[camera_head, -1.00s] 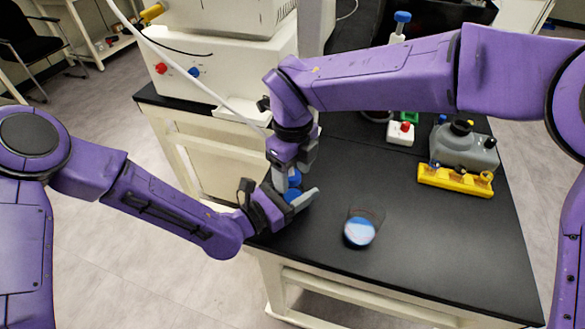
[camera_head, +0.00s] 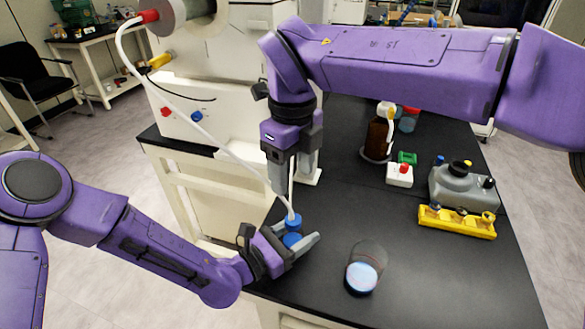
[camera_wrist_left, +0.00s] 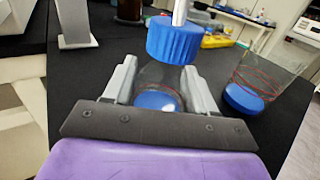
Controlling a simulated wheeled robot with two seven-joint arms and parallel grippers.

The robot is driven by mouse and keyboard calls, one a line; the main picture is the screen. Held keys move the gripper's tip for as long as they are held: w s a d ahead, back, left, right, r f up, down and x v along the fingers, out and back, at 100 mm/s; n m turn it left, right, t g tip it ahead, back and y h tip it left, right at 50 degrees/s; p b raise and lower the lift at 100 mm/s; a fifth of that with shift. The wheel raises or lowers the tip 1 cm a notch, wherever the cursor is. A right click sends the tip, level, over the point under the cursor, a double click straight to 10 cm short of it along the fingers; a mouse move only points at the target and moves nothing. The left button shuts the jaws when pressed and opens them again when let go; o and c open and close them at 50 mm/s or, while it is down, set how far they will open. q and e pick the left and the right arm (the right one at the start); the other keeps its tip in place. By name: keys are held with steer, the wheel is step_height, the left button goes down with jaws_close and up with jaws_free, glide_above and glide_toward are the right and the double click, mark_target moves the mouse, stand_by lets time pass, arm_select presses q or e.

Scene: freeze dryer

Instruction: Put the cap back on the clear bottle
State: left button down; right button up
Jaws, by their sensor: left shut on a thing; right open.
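The clear bottle (camera_wrist_left: 158,76) stands upright with blue at its bottom, between the fingers of my left gripper (camera_wrist_left: 163,90). That gripper (camera_head: 286,247) is shut on the bottle at the table's near left edge. The blue cap (camera_wrist_left: 174,41) sits at the bottle's mouth; it also shows in the head view (camera_head: 292,221). I cannot tell whether it is fully seated. A pale stem or tube rises from the cap's top. My right gripper (camera_head: 292,178) is open, pointing down, just above the cap and apart from it.
A clear beaker with blue contents (camera_head: 362,277) stands to the right of the bottle. A white hose (camera_head: 205,142) runs from the machine (camera_head: 225,110) toward the cap. A yellow rack (camera_head: 457,222), a grey container (camera_head: 462,186) and a brown bottle (camera_head: 378,138) stand farther back.

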mark_target(284, 242)
arm_select(q)
steer(key=shift+c, duration=1.3)
jaws_free()
steer(key=b+v, duration=0.1)
steer(key=v, duration=0.9)
steer(key=shift+s+a, duration=0.2)
steer(key=shift+s, duration=0.05)
